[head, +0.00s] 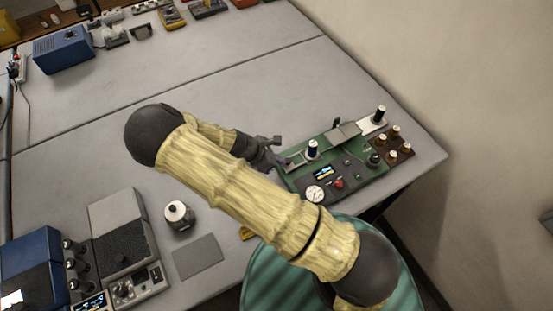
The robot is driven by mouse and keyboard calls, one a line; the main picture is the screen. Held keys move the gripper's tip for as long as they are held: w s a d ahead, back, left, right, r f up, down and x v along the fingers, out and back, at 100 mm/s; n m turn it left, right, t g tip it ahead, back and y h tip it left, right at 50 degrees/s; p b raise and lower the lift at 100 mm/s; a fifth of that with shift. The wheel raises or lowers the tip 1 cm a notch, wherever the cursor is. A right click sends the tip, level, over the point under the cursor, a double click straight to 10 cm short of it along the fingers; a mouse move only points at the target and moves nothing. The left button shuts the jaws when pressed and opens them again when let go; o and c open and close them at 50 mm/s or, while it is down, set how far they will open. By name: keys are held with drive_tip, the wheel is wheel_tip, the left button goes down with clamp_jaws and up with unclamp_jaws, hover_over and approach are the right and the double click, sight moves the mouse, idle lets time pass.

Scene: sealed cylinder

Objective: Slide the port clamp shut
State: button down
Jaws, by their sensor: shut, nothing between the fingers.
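A green instrument panel (297,183) lies on the grey bench at the right. Along its far edge runs a pale metal rail with a grey block (344,133). I cannot tell which of these parts is the port clamp. My gripper (280,153) is shut and empty beside the panel's far left corner, left of the blue cylinder. My arm hides part of the panel's left side, and contact is unclear.
The panel has a gauge (315,194), a small screen and a red knob. A brown block with several pale knobs (393,144) stands right of it. A metal canister (179,216) and grey instruments stand front left. The bench middle behind my arm is clear.

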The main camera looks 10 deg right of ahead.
drive_tip(key=d, duration=0.1)
drive_tip(key=w+d, duration=0.1)
drive_tip(key=d, duration=0.1)
drive_tip(key=w+d, duration=0.1)
drive_tip(key=shift+d+b, duration=0.3)
drive_tip(key=shift+d, duration=0.1)
drive_tip(key=a, duration=0.3)
drive_tip(key=s+a+r, duration=0.1)
drive_tip(key=a, duration=0.1)
drive_tip(key=shift+r+p, duration=0.1)
drive_tip(key=shift+p, duration=0.2)
drive_tip(key=b+v, duration=0.3)
drive_tip(key=v, duration=0.6)
drive_tip(key=shift+d+r, duration=0.15)
drive_tip(key=shift+r, duration=0.1)
drive_tip(key=shift+s+d, duration=0.1)
drive_tip(key=s+d+r+m+y+b, duration=0.2)
drive_tip(key=s+d+r+m, duration=0.3)
drive_tip(key=m, duration=0.5)
drive_tip(key=s+d+r+m+y+b, duration=0.1)
drive_tip(key=s+d+r+m+y, duration=0.4)
drive_tip(key=d+m, duration=0.4)
drive_tip(key=shift+s+m+t+y+b, duration=0.3)
drive_tip(key=shift+s+m+t+b, duration=0.1)
drive_tip(key=shift+m, duration=0.5)
